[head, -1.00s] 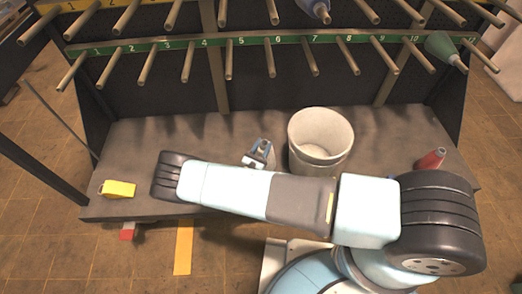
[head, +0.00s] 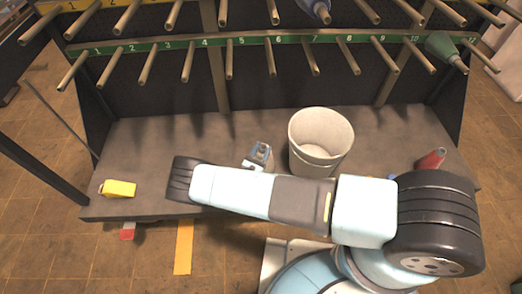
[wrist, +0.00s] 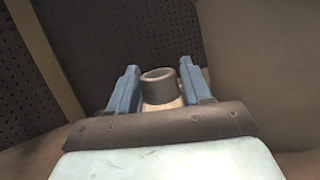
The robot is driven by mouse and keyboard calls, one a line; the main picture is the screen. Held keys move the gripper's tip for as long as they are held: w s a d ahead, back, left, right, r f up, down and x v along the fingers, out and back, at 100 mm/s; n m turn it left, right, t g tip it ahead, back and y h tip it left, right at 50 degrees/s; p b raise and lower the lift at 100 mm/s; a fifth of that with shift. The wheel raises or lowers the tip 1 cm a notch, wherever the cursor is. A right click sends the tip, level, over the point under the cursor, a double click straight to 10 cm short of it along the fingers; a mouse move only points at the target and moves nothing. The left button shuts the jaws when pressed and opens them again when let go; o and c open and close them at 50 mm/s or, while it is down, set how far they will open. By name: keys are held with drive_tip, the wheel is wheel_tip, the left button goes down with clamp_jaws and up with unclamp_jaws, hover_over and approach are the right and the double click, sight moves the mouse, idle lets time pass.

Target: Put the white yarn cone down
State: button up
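My gripper (head: 260,154) is low over the grey shelf deck, just left of the white bin, mostly hidden behind my arm in the head view. In the wrist view its two blue fingers (wrist: 157,88) stand on either side of the white yarn cone (wrist: 163,104). The cone's dark grey hollow tip points up between them and its pale body fills the gap, so the gripper looks shut on it. The cone's base is hidden, and I cannot tell whether it touches the deck.
The white bin (head: 308,160) stands close right of my gripper. A yellow object (head: 118,188) lies at the deck's left end and a red cone (head: 431,160) at the right. Rows of pegs rise behind; a green cone (head: 441,46) hangs at upper right.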

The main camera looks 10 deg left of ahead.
drive_tip(key=o, duration=0.4)
drive_tip(key=shift+c, duration=0.2)
drive_tip(key=shift+r, duration=0.1)
drive_tip(key=v, duration=1.2)
